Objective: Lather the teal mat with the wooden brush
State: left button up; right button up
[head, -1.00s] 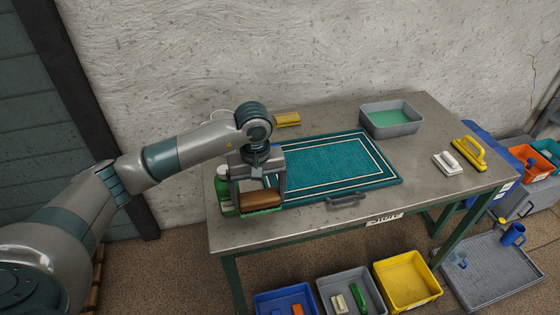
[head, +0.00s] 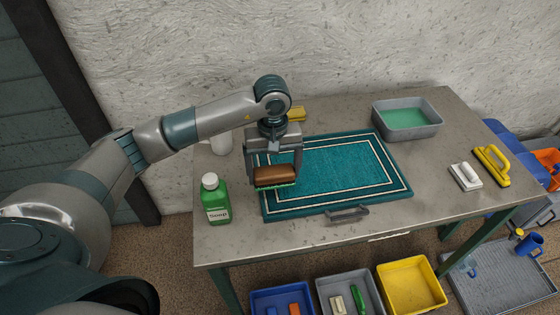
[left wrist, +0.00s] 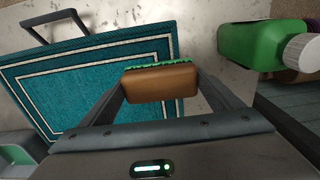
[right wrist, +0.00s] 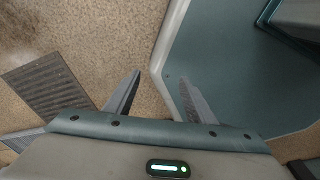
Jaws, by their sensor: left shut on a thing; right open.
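The teal mat (head: 340,165) with white border lines lies flat on the table; it also shows in the left wrist view (left wrist: 85,85). My left gripper (head: 275,178) is shut on the wooden brush (head: 276,175), which has a brown back and green bristles facing down. The brush is over the mat's left end; whether the bristles touch it I cannot tell. In the left wrist view the brush (left wrist: 160,84) sits between both fingers. My right gripper (right wrist: 158,95) is open and empty above the floor, seen only in its own wrist view.
A green soap bottle (head: 215,200) stands left of the mat. A grey basin of green liquid (head: 407,119) is at the back right. A grey handle (head: 347,215) is at the mat's front edge.

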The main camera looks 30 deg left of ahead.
pick_arm(q)
jog(key=shift+s+r, duration=0.15)
jog(key=shift+s, duration=0.05)
jog(key=shift+s+r, duration=0.1)
jog(key=shift+s, duration=0.1)
jog(key=shift+w+f, duration=0.15)
jog(key=shift+f, duration=0.15)
jog(key=shift+f+b, duration=0.4)
jog(key=shift+f, duration=0.5)
jog(key=shift+f+b, duration=0.3)
jog(key=shift+f, duration=0.95)
pick_arm(e)
jog(key=shift+s+d+f, duration=0.15)
jog(key=shift+s+f, duration=0.4)
jog(key=shift+f, duration=0.15)
jog(key=shift+s, duration=0.1)
